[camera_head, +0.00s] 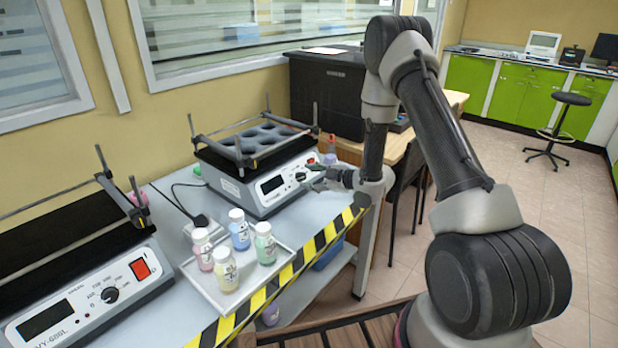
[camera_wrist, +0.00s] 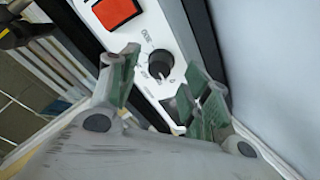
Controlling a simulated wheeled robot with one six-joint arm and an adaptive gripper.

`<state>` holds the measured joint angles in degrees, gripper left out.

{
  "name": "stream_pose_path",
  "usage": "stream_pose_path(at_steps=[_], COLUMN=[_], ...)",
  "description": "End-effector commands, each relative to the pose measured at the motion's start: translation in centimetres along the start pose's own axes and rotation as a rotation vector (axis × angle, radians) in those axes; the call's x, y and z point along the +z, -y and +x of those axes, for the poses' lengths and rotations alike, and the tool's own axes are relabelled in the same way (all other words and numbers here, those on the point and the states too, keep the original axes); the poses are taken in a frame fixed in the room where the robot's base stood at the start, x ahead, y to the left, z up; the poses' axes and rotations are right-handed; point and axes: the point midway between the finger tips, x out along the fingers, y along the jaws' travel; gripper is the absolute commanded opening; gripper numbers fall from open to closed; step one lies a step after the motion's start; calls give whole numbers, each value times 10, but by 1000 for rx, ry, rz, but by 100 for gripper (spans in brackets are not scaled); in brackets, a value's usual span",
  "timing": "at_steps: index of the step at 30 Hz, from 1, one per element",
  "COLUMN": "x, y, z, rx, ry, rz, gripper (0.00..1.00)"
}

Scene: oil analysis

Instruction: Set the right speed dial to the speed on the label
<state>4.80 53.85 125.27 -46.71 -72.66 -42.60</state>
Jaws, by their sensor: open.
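The right shaker (camera_head: 232,184) is a white box with a black top, a small display and a dark speed dial (camera_head: 300,177) on its front panel. In the wrist view the dial (camera_wrist: 159,62) is a round black knob with small printed marks around it; its exact setting is too small to read. My gripper (camera_head: 318,178) is at the panel's right part, close to the dial. In the wrist view my gripper (camera_wrist: 155,88) is open, with one finger on each side below the dial. It holds nothing, and contact with the knob cannot be told.
A left shaker (camera_head: 80,310) with its own dial and red switch stands at the front left. A tray (camera_head: 205,283) with several capped, labelled bottles lies between the shakers; the label text is unreadable. The red switch (camera_wrist: 117,12) is near the dial. Striped tape (camera_head: 305,258) marks the table edge.

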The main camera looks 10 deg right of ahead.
Motion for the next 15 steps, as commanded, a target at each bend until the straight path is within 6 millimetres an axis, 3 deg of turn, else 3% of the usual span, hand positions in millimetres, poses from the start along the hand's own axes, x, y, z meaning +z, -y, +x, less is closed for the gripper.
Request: stream_pose_path(at_steps=[6,13,15], x=[0,0,0], y=[0,0,0], z=[18,19,19], rx=[0,1,1], ry=[1,1,2], rz=[0,0,0], gripper=[48,48,39])
